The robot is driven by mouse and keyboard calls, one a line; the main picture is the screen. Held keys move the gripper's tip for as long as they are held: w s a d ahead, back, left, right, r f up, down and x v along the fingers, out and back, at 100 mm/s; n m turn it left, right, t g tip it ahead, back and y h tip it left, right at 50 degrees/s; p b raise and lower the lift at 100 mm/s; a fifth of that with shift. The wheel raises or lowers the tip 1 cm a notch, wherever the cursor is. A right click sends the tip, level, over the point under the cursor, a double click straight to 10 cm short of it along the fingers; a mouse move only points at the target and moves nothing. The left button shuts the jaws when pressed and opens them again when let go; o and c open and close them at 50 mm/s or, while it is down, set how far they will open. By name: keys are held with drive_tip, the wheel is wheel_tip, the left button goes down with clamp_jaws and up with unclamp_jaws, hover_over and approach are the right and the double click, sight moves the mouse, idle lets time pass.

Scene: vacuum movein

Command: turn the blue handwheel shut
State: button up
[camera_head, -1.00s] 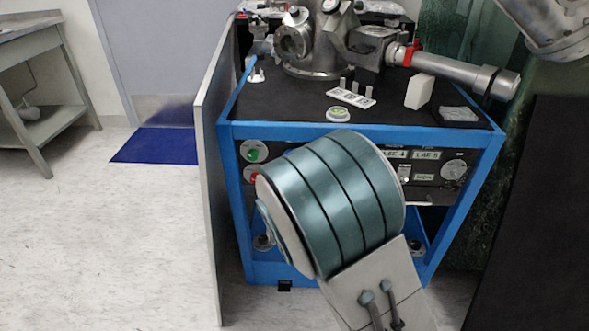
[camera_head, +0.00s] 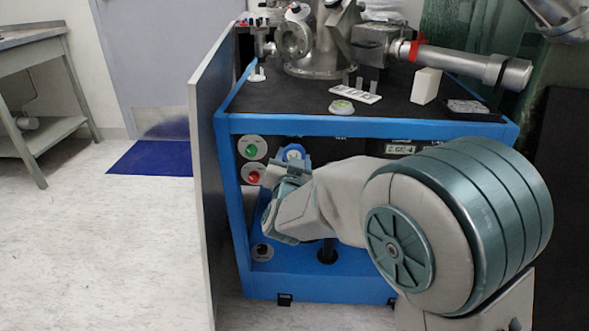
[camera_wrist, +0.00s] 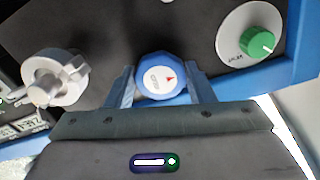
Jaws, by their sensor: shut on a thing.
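The blue handwheel (camera_wrist: 160,77) has a white cap with a small red mark and sits on the dark front panel. In the wrist view the two fingers of my gripper (camera_wrist: 163,88) lie on either side of its rim, shut on it. In the head view my gripper (camera_head: 287,172) reaches the panel from the right, and the top of the blue handwheel (camera_head: 292,152) shows just above it. My gripper and wrist hide the rest of the wheel there.
A green knob (camera_head: 252,147) and a red knob (camera_head: 254,175) sit left of the handwheel. A white handle (camera_wrist: 52,76) is on its other side. The blue cart frame (camera_head: 360,128) borders the panel, and a grey upright board (camera_head: 205,200) stands along its left.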

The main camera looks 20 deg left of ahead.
drive_tip(key=shift+a+r+m+b, duration=0.1)
drive_tip(key=shift+m+b, duration=0.5)
drive_tip(key=shift+m, duration=7.3)
drive_tip(key=o, duration=1)
drive_tip(key=shift+c, duration=0.2)
drive_tip(key=shift+s, duration=0.1)
